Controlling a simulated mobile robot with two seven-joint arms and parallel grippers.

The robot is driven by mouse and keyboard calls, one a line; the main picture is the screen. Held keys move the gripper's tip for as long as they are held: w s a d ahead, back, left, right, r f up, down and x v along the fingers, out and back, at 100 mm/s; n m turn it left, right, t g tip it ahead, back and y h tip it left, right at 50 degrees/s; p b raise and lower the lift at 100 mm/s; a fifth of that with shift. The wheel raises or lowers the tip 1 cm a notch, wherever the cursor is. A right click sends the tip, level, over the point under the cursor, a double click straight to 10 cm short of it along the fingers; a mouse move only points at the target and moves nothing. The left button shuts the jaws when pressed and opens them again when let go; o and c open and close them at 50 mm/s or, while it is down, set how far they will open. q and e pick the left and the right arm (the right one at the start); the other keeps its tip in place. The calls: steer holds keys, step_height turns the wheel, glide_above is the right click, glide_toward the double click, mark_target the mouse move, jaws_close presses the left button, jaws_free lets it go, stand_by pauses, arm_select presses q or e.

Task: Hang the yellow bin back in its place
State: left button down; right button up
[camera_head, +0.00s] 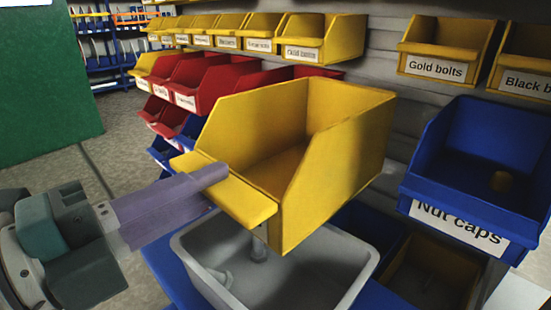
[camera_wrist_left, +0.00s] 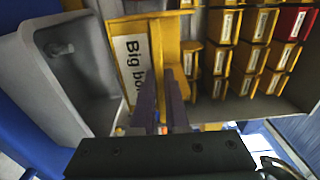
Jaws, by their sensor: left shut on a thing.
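The yellow bin (camera_head: 325,135) is in the air at the centre of the head view, above a grey tub, with its open top up and slightly tilted. My left gripper (camera_head: 215,180) comes in from the left and is shut on the bin's front lip. In the left wrist view my purple fingers (camera_wrist_left: 162,100) are at the bin's yellow front (camera_wrist_left: 128,75), beside its white label reading "Big bo...", the rest of which is hidden. Behind the bin, a bare stretch of grey wall panel (camera_head: 383,45) lies between the yellow bins of the top row. My right gripper is out of view.
Yellow bins (camera_head: 310,38) line the rack at the left, above red bins (camera_head: 205,80). A yellow "Gold bolts" bin (camera_head: 445,45) and a blue "Nut caps" bin (camera_head: 480,165) hang at the right. The grey tub (camera_head: 345,290) stands below the held bin.

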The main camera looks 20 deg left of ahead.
arm_select(q)
steer(key=p+x, duration=0.1)
steer(key=x, duration=0.4)
steer(key=shift+w+r, duration=0.1)
steer(key=x, duration=0.2)
steer(key=shift+w+d+p, duration=0.15)
steer(key=shift+w+p, duration=0.05)
steer(key=shift+p, duration=0.15)
steer(key=x, duration=0.3)
steer(key=shift+w, duration=0.15)
steer(key=shift+x, duration=2.95)
steer(key=shift+f, duration=0.2)
steer(key=shift+f+b, duration=1)
steer(key=c, duration=0.8)
jaws_free()
steer(key=shift+c, duration=0.2)
